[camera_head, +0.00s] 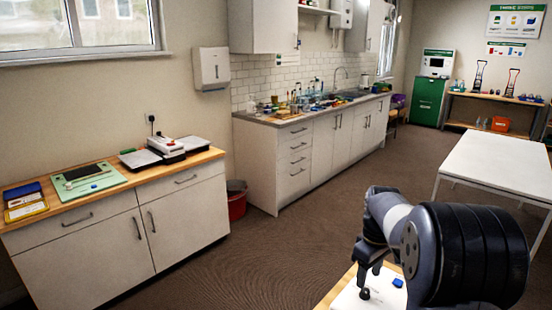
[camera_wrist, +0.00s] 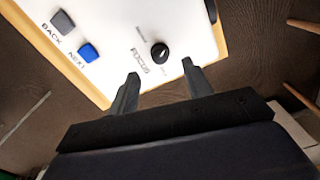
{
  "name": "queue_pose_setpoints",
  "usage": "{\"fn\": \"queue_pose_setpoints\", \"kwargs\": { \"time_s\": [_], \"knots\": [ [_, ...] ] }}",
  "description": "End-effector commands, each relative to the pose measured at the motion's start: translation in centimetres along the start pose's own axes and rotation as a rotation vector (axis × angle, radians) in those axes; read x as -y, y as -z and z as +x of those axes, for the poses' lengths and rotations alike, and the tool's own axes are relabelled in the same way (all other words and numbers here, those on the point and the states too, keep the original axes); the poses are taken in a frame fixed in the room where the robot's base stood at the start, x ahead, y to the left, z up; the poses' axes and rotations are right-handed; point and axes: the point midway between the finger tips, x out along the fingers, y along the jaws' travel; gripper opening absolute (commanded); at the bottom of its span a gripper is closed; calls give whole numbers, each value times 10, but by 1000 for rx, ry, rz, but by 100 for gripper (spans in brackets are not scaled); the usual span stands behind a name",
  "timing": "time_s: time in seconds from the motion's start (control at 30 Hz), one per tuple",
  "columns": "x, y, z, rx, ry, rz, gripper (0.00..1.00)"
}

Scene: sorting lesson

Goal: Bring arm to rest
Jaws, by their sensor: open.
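My gripper (camera_wrist: 160,82) is open and empty in the wrist view, its two dark fingers spread apart. Just beyond the fingertips lies a white panel (camera_wrist: 130,25) with a black round knob (camera_wrist: 159,52) labelled FOCUS. The knob shows between and ahead of the fingers, and no finger closes on it. A blue button (camera_wrist: 88,53) marked NEXT and a grey button (camera_wrist: 63,22) marked BACK sit to the left. In the head view my arm bends down at the lower right over the panel (camera_head: 350,299), hiding part of it.
A wooden-edged table (camera_head: 334,289) carries the panel. A white table (camera_head: 490,160) stands at the right. A cluttered counter (camera_head: 290,118) and a low cabinet (camera_head: 100,235) line the wall, with a red bin (camera_head: 237,205) between them. The brown floor in the middle is clear.

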Motion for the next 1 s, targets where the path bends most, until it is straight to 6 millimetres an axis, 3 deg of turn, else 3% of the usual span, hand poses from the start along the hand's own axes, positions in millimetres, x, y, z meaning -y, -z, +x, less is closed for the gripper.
{"fn": "queue_pose_setpoints", "kwargs": {
  "time_s": [0.1,0.3,1.0],
  "knots": [
    [1,-1,24,3,4,0,47],
    [1,0,54,2,2,0,47],
    [0,0,51,0,0,42,47]
  ]
}}
